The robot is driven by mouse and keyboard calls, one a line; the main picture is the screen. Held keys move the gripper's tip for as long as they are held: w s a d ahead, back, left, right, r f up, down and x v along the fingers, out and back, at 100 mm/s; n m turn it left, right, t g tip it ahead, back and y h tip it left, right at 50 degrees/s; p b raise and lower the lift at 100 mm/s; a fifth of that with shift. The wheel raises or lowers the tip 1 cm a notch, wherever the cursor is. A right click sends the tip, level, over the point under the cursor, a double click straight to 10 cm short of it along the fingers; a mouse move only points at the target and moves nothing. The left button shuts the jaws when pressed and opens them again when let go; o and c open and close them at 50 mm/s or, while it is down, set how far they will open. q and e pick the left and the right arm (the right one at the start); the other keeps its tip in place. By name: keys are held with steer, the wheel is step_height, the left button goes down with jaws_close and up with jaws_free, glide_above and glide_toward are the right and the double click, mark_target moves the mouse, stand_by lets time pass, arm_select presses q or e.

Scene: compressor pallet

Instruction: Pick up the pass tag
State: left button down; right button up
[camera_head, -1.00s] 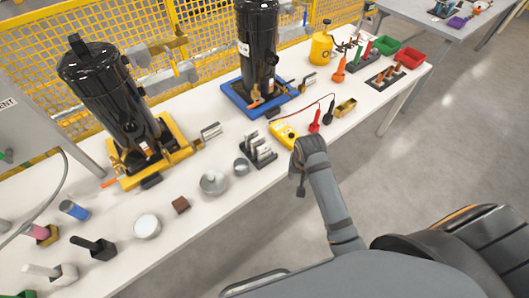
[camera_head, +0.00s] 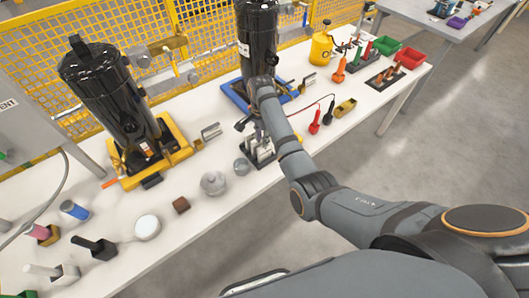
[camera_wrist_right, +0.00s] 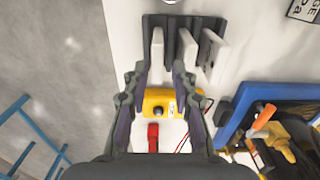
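A dark rack (camera_head: 266,162) holding upright pale tags stands near the table's front edge. In the right wrist view the rack (camera_wrist_right: 171,22) is at the top, with a left tag (camera_wrist_right: 157,42), a middle tag (camera_wrist_right: 187,46) and a right tag (camera_wrist_right: 214,56) in its slots. I cannot read which is the pass tag. My right gripper (camera_head: 250,126) is above the rack in the head view and partly hides it. In the right wrist view the right gripper (camera_wrist_right: 164,74) is open and empty, its fingers just short of the tags. My left gripper is not in view.
A yellow meter (camera_wrist_right: 159,102) with red leads lies by the rack, mostly hidden by my arm in the head view. A black compressor on a blue tray (camera_head: 232,96) stands behind. Metal cups (camera_head: 213,183) are to the left.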

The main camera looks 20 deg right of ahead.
mark_target(265, 153)
steer(key=f, duration=0.4)
steer(key=d+f, duration=0.1)
steer(key=f, duration=0.1)
steer(key=shift+f+p, duration=0.2)
steer(key=shift+p, duration=0.15)
steer(key=shift+c, duration=0.3)
jaws_close()
